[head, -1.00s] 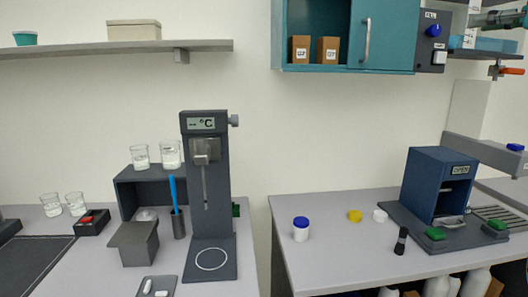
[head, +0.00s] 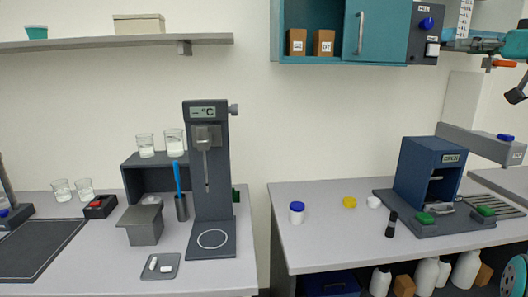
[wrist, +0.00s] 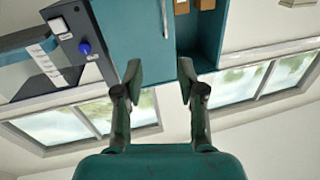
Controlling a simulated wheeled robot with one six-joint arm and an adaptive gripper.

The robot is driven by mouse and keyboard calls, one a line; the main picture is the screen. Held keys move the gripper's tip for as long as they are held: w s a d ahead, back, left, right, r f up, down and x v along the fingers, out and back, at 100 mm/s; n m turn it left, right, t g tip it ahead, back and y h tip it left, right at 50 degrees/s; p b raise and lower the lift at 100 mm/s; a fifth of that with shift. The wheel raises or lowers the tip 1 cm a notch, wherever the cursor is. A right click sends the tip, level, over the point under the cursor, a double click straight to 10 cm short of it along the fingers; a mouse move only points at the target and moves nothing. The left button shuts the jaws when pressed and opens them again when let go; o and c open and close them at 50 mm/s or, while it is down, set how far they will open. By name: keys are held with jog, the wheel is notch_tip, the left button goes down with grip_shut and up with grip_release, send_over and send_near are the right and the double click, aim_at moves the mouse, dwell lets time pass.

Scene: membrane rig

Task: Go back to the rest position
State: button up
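My gripper (wrist: 160,85) shows in the wrist view with its two fingers apart and nothing between them. It points up toward the teal wall cabinet (wrist: 145,45), with windows behind. In the head view part of my arm (head: 515,92) shows at the right edge, in front of the wall and beside the cabinet; the gripper's fingers are hard to make out there.
The right bench (head: 320,235) holds a blue-lidded jar (head: 297,213), a yellow cap (head: 349,202) and a blue device (head: 430,172). The left bench (head: 205,276) holds a tall temperature stand (head: 207,170), a grey box (head: 143,223) and beakers. The teal cabinet (head: 385,30) hangs above the right bench.

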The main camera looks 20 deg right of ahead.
jog(key=w+a+f+m, duration=0.15)
jog(key=w+f, duration=0.25)
jog(key=f, duration=0.6)
jog(key=w+a+f+m+h, duration=0.1)
jog(key=w+a+f, duration=0.15)
jog(key=f, duration=0.75)
jog(key=w+a+f+m, duration=0.1)
jog(key=w+f, duration=0.4)
jog(key=f, duration=0.5)
jog(key=s+a+f+m+g, duration=0.1)
jog(key=a+f, duration=0.4)
jog(key=f, duration=0.4)
jog(key=s+a+f+h, duration=0.1)
jog(key=a+f, duration=0.4)
jog(key=f, duration=0.3)
jog(key=s+a+f+m+g, duration=0.1)
jog(key=s+a+f, duration=0.1)
jog(key=a+f, duration=0.5)
jog(key=s+a+f+n+g, duration=0.1)
jog(key=s+a+f+n, duration=0.1)
jog(key=s+a+f, duration=1.45)
jog(key=s+a+r+n+y, duration=0.1)
jog(key=s+a, duration=0.3)
jog(key=s, duration=0.9)
jog(key=s+a+r+n+y, duration=0.2)
jog(key=s+a+n, duration=0.2)
jog(key=s, duration=1)
jog(key=shift+r+g+y, duration=0.25)
jog(key=shift+g+y, duration=0.05)
